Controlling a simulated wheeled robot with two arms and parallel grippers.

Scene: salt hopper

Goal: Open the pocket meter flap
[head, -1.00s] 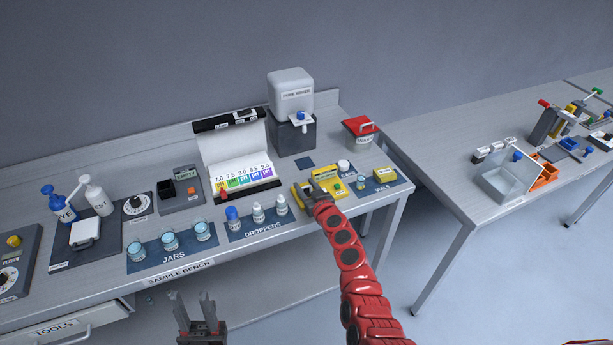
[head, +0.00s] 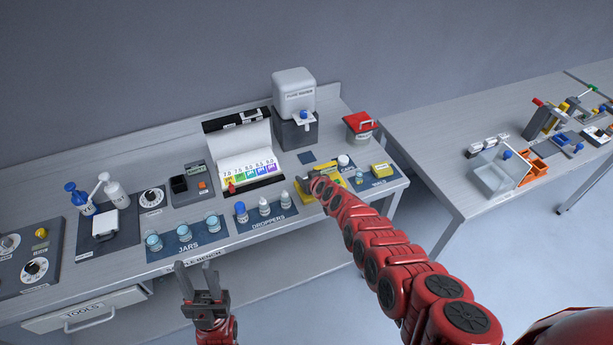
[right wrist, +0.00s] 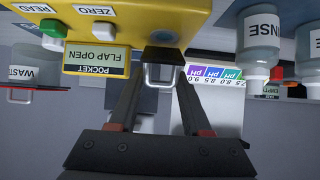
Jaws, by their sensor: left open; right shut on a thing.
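The yellow pocket meter (head: 303,192) lies at the front of the bench, partly hidden by my right arm. In the right wrist view the meter (right wrist: 147,22) fills the top, upside down. Its small display (right wrist: 92,56) reads "FLAP OPEN". My right gripper (head: 318,183) is at the meter. In the right wrist view the right gripper (right wrist: 160,72) has its fingers on either side of a dark flap piece (right wrist: 163,54) at the meter's edge; the exact contact is hard to see. My left gripper (head: 200,280) is open and empty in front of the bench.
Dropper bottles (head: 264,206) stand left of the meter, and jars (head: 184,233) farther left. A red-lidded bin (head: 358,127) and a water tank (head: 294,92) stand behind.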

